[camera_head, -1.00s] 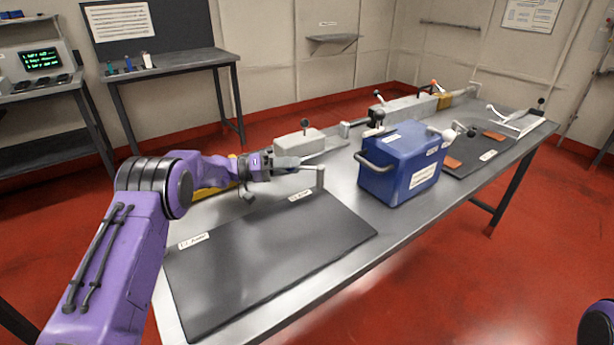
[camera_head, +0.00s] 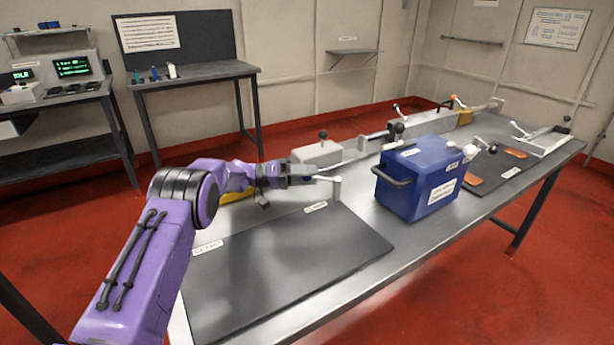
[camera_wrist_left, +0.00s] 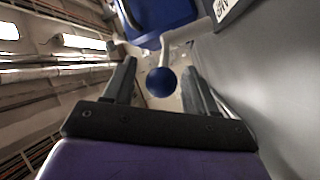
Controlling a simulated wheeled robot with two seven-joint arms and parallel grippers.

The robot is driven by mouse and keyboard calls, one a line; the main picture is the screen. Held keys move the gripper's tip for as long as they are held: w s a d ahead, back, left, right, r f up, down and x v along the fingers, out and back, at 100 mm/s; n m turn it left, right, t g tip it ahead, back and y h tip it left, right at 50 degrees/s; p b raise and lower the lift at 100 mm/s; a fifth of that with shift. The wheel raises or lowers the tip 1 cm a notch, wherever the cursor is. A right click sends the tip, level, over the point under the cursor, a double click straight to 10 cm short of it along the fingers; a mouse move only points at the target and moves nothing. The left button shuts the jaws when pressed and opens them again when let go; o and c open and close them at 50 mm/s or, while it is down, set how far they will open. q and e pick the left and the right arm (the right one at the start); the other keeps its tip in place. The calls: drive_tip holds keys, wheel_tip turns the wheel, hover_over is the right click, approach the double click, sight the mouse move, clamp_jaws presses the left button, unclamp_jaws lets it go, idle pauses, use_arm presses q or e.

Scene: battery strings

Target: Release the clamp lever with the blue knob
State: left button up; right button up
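The blue knob (camera_wrist_left: 160,82) of the clamp lever sits between the two fingers of my left gripper (camera_wrist_left: 158,70) in the left wrist view. Its pale lever (camera_wrist_left: 166,52) runs away behind it. The fingers are open, with a gap visible on both sides of the knob. In the head view, my left gripper (camera_head: 302,180) is at the end of the lever (camera_head: 328,180), which rises on a short post (camera_head: 338,190) at the far edge of the dark mat. My right gripper is not in view.
A blue box (camera_head: 408,200) with handles stands to the right of the lever. A grey block with a black knob (camera_head: 316,153) lies behind my gripper. The dark mat (camera_head: 285,265) in front is bare. Other levers stand farther back on the table.

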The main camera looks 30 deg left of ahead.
use_arm(q)
drive_tip(key=b+v, duration=0.1)
drive_tip(key=v, duration=0.6)
drive_tip(key=shift+s+a, duration=0.15)
drive_tip(key=shift+a, duration=0.1)
